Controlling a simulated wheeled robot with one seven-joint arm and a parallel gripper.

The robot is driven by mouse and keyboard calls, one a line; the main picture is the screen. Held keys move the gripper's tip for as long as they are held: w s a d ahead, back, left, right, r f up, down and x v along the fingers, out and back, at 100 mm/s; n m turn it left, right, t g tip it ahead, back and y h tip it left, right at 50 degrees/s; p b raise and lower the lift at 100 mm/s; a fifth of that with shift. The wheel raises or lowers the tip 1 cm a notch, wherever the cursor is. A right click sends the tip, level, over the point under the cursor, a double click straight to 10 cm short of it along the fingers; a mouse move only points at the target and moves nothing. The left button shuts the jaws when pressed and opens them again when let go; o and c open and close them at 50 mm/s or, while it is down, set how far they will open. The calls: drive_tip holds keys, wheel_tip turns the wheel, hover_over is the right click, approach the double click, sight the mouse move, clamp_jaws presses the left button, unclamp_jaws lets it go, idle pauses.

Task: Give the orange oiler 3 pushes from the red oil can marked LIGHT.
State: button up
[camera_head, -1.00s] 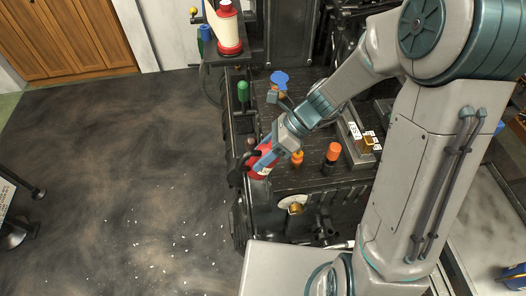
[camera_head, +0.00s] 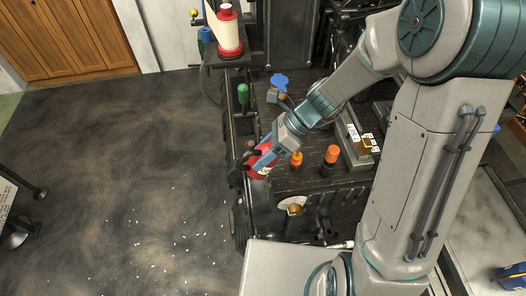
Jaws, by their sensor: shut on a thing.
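My gripper (camera_head: 264,155) is shut on a red can (camera_head: 262,165), held tilted at the left edge of the dark machine top. The gripper covers much of the can, and I cannot read any LIGHT marking on it. A small orange-topped oiler (camera_head: 296,159) stands on the machine just right of the can. A larger dark fitting with an orange cap (camera_head: 332,154) stands further right. I cannot tell whether the can's spout touches either one.
A green-capped fitting (camera_head: 243,96) and a blue-capped one (camera_head: 280,82) stand further back on the machine. A red and white spool-like container (camera_head: 229,32) stands at the back left. A tray of type blocks (camera_head: 360,140) lies to the right. The floor at left is open.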

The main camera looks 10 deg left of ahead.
drive_tip(key=shift+f+b, duration=0.7)
drive_tip(key=shift+f, duration=0.35)
idle(0.7)
drive_tip(key=shift+r, duration=0.2)
drive_tip(key=shift+r+p, duration=0.95)
drive_tip(key=shift+p, duration=0.15)
wheel_tip(320, 180, up, 5)
drive_tip(key=p, duration=0.4)
idle(0.3)
